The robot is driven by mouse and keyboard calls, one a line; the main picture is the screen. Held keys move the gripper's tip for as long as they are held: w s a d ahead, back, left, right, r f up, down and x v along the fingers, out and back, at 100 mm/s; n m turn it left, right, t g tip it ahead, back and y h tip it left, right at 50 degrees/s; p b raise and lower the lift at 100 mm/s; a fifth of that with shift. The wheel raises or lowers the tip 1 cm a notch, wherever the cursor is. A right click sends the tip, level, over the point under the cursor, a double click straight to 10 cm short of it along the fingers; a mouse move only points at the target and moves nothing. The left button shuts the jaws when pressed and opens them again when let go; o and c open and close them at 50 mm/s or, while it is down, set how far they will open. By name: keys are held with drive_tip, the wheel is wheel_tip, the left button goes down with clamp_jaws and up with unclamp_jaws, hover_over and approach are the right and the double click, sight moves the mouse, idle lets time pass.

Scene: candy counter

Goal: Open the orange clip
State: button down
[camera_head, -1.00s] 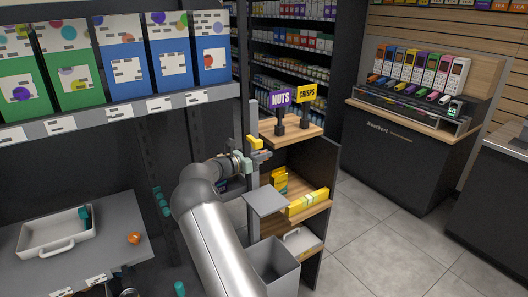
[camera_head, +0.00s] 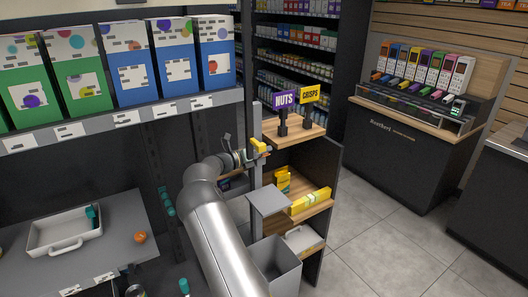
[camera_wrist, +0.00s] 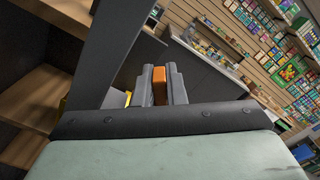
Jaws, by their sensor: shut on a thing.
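An orange block-like piece (camera_wrist: 160,85), seemingly the orange clip, is between the two grey fingers of my gripper (camera_wrist: 160,88) in the wrist view. The fingers touch it from both sides. Its lower part and any jaws of the clip are hidden, so I cannot tell whether the clip is open. In the head view my gripper (camera_head: 262,150) is small, beside the grey upright post (camera_head: 257,130) and below the wooden top shelf.
The wooden top shelf (camera_head: 300,134) carries the NUTS sign (camera_head: 285,98) and the CRISPS sign (camera_head: 310,93). Yellow boxes (camera_head: 310,201) lie on the shelf below. A grey bin (camera_head: 275,262) stands underneath. Floor (camera_head: 375,225) to the right is clear.

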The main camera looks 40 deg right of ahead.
idle(0.3)
drive_tip(key=c, duration=1.5)
unclamp_jaws()
drive_tip(key=a+b, duration=0.1)
drive_tip(key=a, duration=0.4)
drive_tip(key=w+a+b, duration=0.1)
drive_tip(key=a+b, duration=0.1)
drive_tip(key=a, duration=0.4)
drive_tip(key=a+b, duration=0.2)
drive_tip(key=a, duration=0.4)
drive_tip(key=shift+w+a, duration=0.2)
drive_tip(key=shift+w, duration=0.15)
drive_tip(key=shift+s, duration=0.1)
